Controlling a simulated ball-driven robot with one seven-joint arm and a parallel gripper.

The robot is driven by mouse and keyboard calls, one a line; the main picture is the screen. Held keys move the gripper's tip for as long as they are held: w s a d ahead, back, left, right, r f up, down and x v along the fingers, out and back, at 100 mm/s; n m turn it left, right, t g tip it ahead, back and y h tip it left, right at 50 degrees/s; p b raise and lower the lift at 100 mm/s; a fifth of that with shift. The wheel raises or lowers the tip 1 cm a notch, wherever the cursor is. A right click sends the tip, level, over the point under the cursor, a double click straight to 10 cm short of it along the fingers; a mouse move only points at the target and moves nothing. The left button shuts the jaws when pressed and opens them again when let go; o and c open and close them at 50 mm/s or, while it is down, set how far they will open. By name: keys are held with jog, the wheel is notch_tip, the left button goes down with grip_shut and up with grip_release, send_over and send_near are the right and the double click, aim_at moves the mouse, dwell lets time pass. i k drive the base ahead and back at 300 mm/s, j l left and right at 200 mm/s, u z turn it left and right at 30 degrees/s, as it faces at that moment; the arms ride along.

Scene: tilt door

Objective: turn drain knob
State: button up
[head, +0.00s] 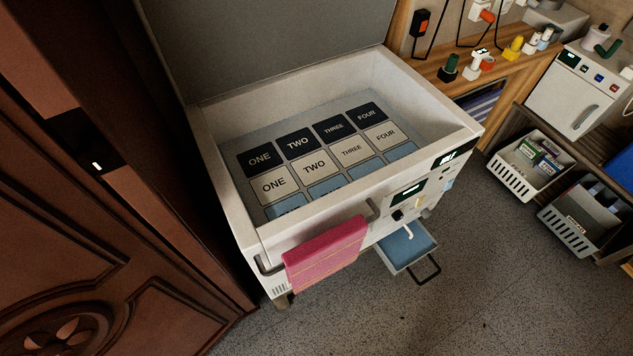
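A white basin unit (223,180) with a raised rim stands in the middle of the head view. Its front panel carries a small dark knob (398,215) below a dark display (408,190). A small pale spout or lever (408,231) sits just below the knob. I cannot tell for sure which of these small parts is the drain knob. A blue drawer or tray (407,247) with a dark handle sticks out below the panel. My gripper is not in view.
A pink towel (325,254) hangs on the basin's front rail. A brown carved door (90,250) fills the left. Two white baskets (513,174) (569,233) stand at the right. The grey floor (470,300) in front of the basin is clear.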

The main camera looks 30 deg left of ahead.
aim_at(425, 212)
jog(key=i+j+z, duration=0.1)
jog(key=i, duration=0.4)
jog(key=i+j+z, duration=0.1)
jog(key=i, duration=0.35)
jog(key=i+j+z, duration=0.15)
jog(key=i, duration=0.35)
